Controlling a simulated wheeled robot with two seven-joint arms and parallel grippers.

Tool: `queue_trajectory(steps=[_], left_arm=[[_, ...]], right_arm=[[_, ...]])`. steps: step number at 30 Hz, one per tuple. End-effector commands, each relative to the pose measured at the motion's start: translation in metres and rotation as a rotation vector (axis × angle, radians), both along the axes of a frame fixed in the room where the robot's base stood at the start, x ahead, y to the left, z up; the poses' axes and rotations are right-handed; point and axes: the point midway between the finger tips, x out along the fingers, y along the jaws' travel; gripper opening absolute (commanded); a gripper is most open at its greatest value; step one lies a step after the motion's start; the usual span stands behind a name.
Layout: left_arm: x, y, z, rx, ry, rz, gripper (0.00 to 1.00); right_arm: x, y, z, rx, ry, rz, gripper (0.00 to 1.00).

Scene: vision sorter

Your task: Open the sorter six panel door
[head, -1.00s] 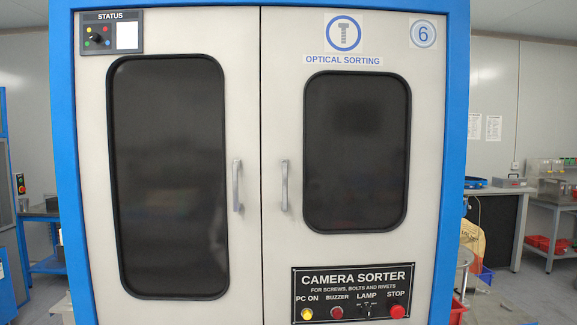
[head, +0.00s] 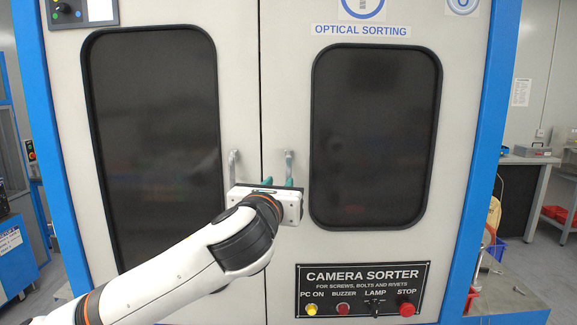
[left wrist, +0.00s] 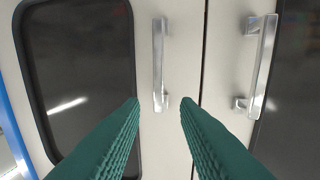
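The sorter is a white cabinet in a blue frame (head: 498,150), with two closed doors that meet at a centre seam. The left door (head: 70,120) and the right door (head: 460,200) each have a dark window. The left handle (head: 233,163) and right handle (head: 289,161) are upright metal bars beside the seam. My left gripper (head: 279,183) is in front of the doors near the handles' lower ends. In the left wrist view its green fingers (left wrist: 159,103) are apart, with the left handle (left wrist: 159,60) lined up between them. I cannot tell whether they reach around it. My right gripper is out of view.
A control panel (head: 361,290) with yellow and red buttons is low on the right door. A bench with a grey box (head: 532,151) stands at the right, and blue equipment (head: 20,250) at the left. Floor shows on both sides.

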Motion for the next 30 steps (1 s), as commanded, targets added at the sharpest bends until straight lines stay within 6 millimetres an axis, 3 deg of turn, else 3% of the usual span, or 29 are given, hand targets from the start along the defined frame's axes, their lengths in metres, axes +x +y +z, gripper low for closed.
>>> queue_trajectory(steps=[6,12,18,27,30], left_arm=[[0.046,-0.010,0.003,-0.003,0.006,0.001,0.28],[0.076,-0.015,0.002,-0.003,0.004,0.001,0.28],[0.090,-0.018,0.001,-0.004,0.003,0.000,0.28],[0.091,-0.018,0.000,-0.004,0.002,-0.001,0.28],[0.091,-0.018,0.000,-0.004,0.002,-0.001,0.12]], right_arm=[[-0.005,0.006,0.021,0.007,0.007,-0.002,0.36],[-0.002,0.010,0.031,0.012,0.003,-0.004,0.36],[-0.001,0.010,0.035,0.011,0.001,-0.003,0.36],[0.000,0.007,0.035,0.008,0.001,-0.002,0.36],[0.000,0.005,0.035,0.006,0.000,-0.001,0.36]])
